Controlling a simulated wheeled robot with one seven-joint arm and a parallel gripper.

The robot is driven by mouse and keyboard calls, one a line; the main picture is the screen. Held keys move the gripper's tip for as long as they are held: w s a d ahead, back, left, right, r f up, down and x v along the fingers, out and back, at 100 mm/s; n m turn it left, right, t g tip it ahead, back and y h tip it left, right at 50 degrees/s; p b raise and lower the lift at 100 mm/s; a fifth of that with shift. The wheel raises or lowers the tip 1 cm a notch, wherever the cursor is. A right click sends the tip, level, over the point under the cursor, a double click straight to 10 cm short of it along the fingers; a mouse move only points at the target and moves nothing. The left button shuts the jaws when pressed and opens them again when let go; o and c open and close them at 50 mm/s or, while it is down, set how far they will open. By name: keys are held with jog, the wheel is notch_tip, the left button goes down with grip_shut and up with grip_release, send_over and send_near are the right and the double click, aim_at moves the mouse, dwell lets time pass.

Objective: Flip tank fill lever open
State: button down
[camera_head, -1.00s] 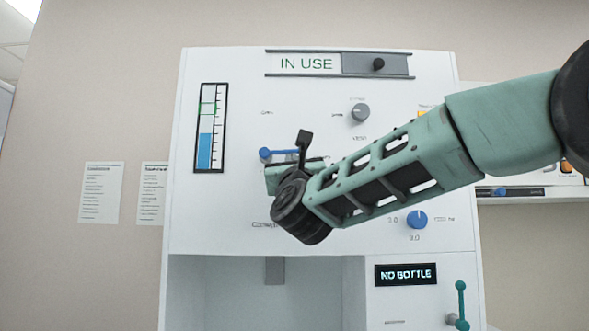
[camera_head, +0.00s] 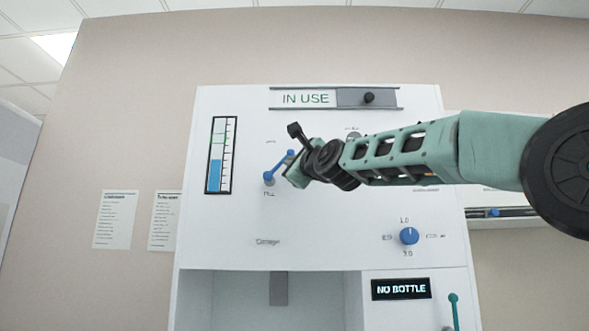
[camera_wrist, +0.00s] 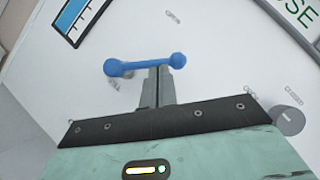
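The blue tank fill lever (camera_head: 279,166) is a short bar with a ball at each end, on the white panel beside the level gauge. In the head view it slants up to the right from its lower-left end. It also shows in the wrist view (camera_wrist: 145,65), running across the tips of my gripper. My gripper (camera_head: 288,174) is at the lever's right side in the head view. In the wrist view my two grey fingers (camera_wrist: 159,75) are together, with their tips at or touching the bar. I see nothing held between them.
The level gauge (camera_head: 221,155) is left of the lever, its blue column partly up. An IN USE slider (camera_head: 333,98) is above. A grey knob (camera_wrist: 288,119) is near my gripper. A blue dial (camera_head: 409,236) and a NO BOTTLE display (camera_head: 401,289) are lower right.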

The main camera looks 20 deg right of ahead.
aim_at(290, 154)
jog(key=a+r+n+g+p, duration=0.1)
jog(key=n+p, duration=0.1)
jog(key=p, duration=0.1)
jog(key=a+r+n+g+p, duration=0.1)
jog(key=n+g+p, duration=0.1)
jog(key=n+p, duration=0.1)
jog(key=w+a+r+n+g+y+p, duration=0.1)
jog(key=n+p, duration=0.1)
jog(key=p, duration=0.3)
jog(key=shift+r+n, duration=0.15)
jog(key=shift+n, duration=0.15)
jog(key=shift+g+p, duration=0.3)
jog(key=shift+p, duration=0.05)
jog(key=shift+f, duration=0.2)
jog(key=s+d, duration=0.1)
jog(key=d, duration=0.1)
jog(key=s+d+b, duration=0.1)
jog(key=s+d, duration=0.1)
jog(key=b+v, duration=0.4)
jog(key=v, duration=0.4)
jog(key=shift+s+f, duration=0.15)
jog(key=shift+s, duration=0.3)
